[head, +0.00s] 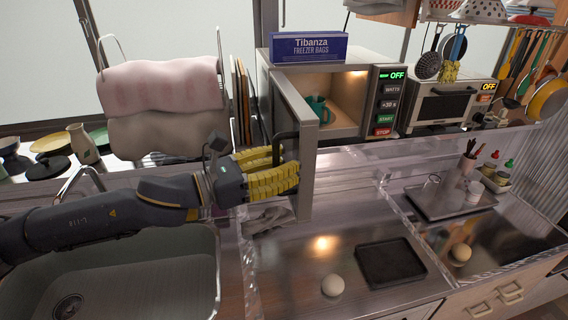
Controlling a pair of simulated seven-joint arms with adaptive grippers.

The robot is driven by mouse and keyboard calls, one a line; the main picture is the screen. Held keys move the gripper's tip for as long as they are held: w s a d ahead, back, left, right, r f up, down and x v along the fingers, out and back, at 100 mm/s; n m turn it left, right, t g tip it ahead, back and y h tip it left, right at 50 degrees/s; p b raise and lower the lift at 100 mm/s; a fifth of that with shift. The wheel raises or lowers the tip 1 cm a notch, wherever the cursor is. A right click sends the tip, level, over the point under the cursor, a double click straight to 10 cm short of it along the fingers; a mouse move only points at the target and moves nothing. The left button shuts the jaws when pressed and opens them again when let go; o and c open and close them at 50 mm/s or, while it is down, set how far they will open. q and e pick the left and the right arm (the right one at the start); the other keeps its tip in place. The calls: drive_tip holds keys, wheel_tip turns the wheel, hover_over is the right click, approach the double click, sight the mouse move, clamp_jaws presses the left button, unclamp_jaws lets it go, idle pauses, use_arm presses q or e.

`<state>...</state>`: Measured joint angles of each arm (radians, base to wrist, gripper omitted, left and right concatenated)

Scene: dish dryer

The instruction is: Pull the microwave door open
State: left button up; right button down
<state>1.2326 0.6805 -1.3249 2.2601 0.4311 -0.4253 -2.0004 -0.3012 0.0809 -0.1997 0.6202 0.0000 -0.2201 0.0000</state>
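The microwave (387,72) stands on the back counter with its door (306,183) swung wide open toward me on its left side. Its lit inside shows, with a green mug (319,108) in it. My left gripper (284,168), with yellow ribbed fingers, is at the dark door handle (284,137) on the door's left face. The fingers overlap the handle in this view; whether they are closed on it is hard to tell. My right gripper is not in view.
A blue freezer bag box (308,47) lies on top of the microwave. A toaster oven (450,102) stands to its right. A sink (120,275) is below my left arm. A black tray (390,262) and a pale round object (332,285) lie on the front counter.

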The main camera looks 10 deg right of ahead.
use_arm(q)
drive_tip(key=shift+a, duration=0.15)
drive_tip(key=shift+s+a, duration=0.2)
drive_tip(key=shift+a, duration=0.4)
drive_tip(key=v, duration=1)
drive_tip(key=shift+s+a, duration=0.15)
drive_tip(key=shift+a, duration=0.1)
